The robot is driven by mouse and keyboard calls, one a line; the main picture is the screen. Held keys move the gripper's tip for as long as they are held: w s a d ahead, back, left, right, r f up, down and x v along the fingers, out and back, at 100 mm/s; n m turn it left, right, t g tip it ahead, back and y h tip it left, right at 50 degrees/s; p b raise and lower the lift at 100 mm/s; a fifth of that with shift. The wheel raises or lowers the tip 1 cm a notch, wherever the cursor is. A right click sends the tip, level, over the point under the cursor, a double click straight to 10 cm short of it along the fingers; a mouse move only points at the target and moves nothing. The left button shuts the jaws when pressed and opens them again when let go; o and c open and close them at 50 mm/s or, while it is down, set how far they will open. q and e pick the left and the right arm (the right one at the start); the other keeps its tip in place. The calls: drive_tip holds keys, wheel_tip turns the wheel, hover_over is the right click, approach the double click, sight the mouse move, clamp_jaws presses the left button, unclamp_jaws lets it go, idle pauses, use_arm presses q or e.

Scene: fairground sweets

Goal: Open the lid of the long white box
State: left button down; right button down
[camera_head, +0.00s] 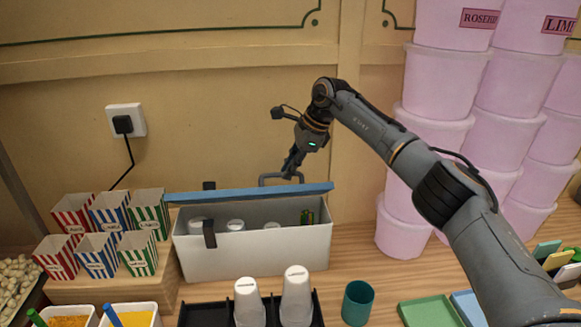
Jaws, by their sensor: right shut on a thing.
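The long white box (250,257) stands on the wooden counter against the wall. Its blue lid (240,193) is raised clear of the front rim, so the box is partly open and white round tops and a green item show inside. A dark latch (209,234) sits on the front rim. My right gripper (291,174) is shut on the grey handle (268,179) on the lid, above the back of the box. The fingertips are small in view. My left gripper is not in view.
Striped cartons (97,254) stand on a wooden step at the left. A black tray (205,315) with white cups (296,297) and a teal cup (357,302) are in front. Stacked pink tubs (436,92) stand at the right. The wall socket (125,119) has a plugged cable.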

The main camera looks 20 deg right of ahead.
drive_tip(key=shift+f, duration=0.3)
drive_tip(key=c, duration=1.6)
unclamp_jaws()
drive_tip(key=shift+c, duration=0.2)
drive_tip(key=shift+o, duration=1.4)
drive_tip(key=shift+w+f, duration=0.1)
drive_tip(key=shift+w, duration=0.1)
drive_tip(key=shift+w+f, duration=0.1)
drive_tip(key=shift+w, duration=0.15)
drive_tip(key=shift+s+d+r, duration=0.1)
drive_tip(key=shift+s+r, duration=0.05)
drive_tip(key=shift+r, duration=0.2)
drive_tip(key=v, duration=1.1)
drive_tip(key=shift+d, duration=0.15)
